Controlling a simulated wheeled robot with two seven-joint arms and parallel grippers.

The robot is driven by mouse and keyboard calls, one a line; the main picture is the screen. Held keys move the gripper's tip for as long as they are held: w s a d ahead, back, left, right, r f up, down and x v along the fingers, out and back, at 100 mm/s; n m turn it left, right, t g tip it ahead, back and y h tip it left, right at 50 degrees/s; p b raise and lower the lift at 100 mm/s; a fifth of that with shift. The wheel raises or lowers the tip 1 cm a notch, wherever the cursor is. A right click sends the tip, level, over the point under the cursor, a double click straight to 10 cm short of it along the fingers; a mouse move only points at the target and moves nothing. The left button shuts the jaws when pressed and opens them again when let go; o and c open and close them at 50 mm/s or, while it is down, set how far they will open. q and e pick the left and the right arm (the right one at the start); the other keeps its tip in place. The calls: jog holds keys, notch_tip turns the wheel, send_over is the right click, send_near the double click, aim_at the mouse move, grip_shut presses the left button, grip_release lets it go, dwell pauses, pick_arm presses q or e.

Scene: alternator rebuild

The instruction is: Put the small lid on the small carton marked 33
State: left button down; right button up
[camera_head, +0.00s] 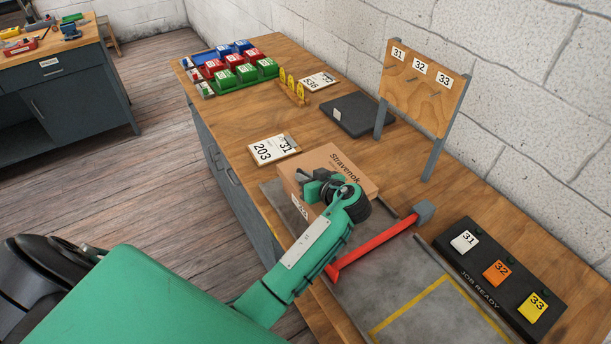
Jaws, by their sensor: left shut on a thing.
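My left gripper (309,184) is at the carton's near top edge and seems shut on the small lid there. Its fingers and wrist hide that part of the carton. My right gripper is not in view.
A red-handled hammer (376,243) lies on the grey mat (380,290) just right of my arm. A job-ready board (495,285) with tags 31, 32 and 33 lies at right. A numbered wooden stand (425,85), a dark plate (357,115) and coloured bins (240,75) are farther back.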

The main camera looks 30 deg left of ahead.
pick_arm(q)
jog(key=shift+f, duration=0.25)
jog(key=shift+f, duration=0.2)
jog(key=c, duration=1.5)
grip_release()
jog(key=shift+r, duration=0.15)
